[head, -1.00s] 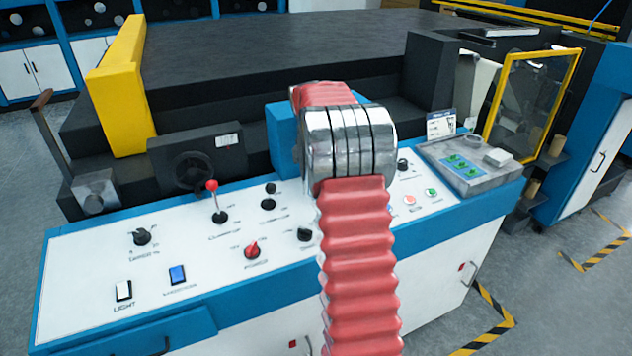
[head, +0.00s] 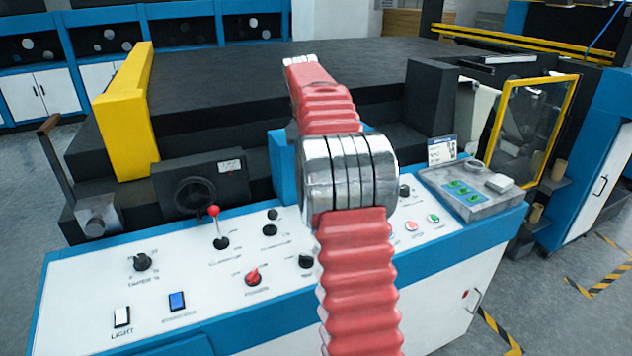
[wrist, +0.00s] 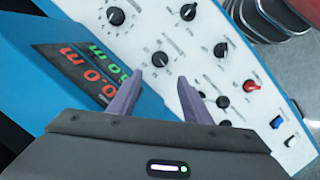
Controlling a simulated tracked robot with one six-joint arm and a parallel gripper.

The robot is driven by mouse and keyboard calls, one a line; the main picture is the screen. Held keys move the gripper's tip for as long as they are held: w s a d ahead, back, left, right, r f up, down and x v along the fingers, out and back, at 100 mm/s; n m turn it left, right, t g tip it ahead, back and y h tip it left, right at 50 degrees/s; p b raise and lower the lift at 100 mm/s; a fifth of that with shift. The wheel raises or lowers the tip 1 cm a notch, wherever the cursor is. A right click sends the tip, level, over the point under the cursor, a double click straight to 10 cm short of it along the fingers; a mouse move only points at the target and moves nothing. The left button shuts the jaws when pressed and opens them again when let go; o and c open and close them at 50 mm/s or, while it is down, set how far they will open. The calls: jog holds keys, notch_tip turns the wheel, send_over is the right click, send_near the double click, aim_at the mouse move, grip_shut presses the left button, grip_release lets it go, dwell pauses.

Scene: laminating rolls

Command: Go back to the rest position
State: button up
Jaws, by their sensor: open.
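My gripper (wrist: 160,100) shows in the wrist view with its two purple-grey fingers apart and nothing between them. It hangs over the blue-edged white control panel (wrist: 160,25), beside a display with red and green digits (wrist: 90,70). In the head view my red ribbed arm with its silver joint rises over the middle of the control panel (head: 75,290) and hides part of it. The gripper itself cannot be seen in the head view.
The panel carries a red-knobbed lever (head: 214,212), a red knob (head: 253,279) and a blue switch (head: 177,301). A yellow block (head: 125,115) stands at the left and a yellow-framed guard (head: 535,130) at the right. A dark flat bed (head: 270,85) lies behind.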

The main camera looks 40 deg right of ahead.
jog(key=shift+r, duration=0.35)
dwell(0.3)
jog(key=s+a+r+m+t, duration=0.1)
jog(key=s+a+r, duration=0.15)
jog(key=a, duration=0.45)
jog(key=s+a+r+t, duration=0.1)
jog(key=s+a, duration=0.3)
jog(key=a, duration=0.4)
jog(key=s+a+r+m+t, duration=0.1)
jog(key=s+a+r, duration=0.15)
jog(key=a, duration=0.45)
jog(key=s+a+f+m+t, duration=0.1)
jog(key=s+a+f, duration=0.4)
jog(key=s+a, duration=0.2)
jog(key=s+a+f+t+y, duration=0.1)
jog(key=s+a+f, duration=0.4)
jog(key=s, duration=0.5)
jog(key=shift+a+f+m+t, duration=0.4)
jog(key=shift+a+t, duration=0.1)
jog(key=shift+a, duration=0.55)
